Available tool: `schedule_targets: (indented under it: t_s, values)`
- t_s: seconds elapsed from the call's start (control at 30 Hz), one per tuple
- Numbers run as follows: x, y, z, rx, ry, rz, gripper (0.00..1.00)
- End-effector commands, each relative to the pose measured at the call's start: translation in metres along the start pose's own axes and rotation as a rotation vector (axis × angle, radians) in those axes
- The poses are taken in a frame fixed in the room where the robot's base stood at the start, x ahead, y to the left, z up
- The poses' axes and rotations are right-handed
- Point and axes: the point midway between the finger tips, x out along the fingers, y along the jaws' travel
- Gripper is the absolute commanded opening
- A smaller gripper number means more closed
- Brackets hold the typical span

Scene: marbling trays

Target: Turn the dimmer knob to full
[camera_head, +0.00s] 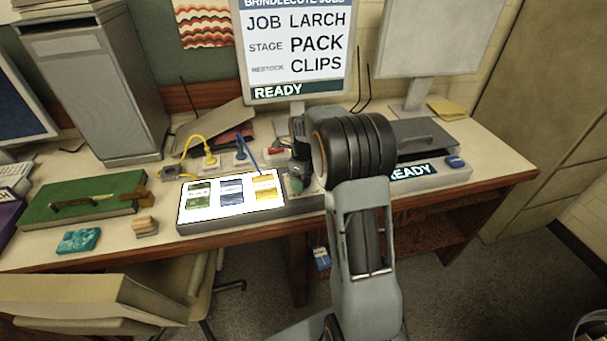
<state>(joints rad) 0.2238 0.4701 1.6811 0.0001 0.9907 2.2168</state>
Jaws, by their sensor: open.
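The light box (183,228) stands at the front of the desk with its white top brightly lit. Green, blue and yellow marbled cards lie on its lit top. My gripper (297,181) is at the right end of the box, mostly behind my arm's black wrist joint, and points down at the control end. The jaws look small and dark here; they are open. The dimmer knob cannot be made out clearly; it seems hidden by or close beside the gripper. Whether the jaws touch it cannot be told.
A blue stick (247,152) and yellow cable (192,146) are behind the box. A green case (85,200), teal block (78,240) and wooden block (146,226) lie to the left. A grey unit with a READY display (413,172) stands to the right. The monitor (297,50) reads READY.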

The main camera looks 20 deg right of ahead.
Motion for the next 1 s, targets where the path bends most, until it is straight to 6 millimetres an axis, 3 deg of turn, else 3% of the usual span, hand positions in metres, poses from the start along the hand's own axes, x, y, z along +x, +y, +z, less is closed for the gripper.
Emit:
schedule_targets:
  t_s: [0.17,0.7,1.0]
  values:
    - [-0.015,-0.001,0.001,0.000,-0.003,-0.004,0.76]
    - [-0.115,0.000,0.000,0.000,-0.002,-0.003,0.76]
    - [-0.137,0.000,0.000,0.000,-0.001,-0.001,0.76]
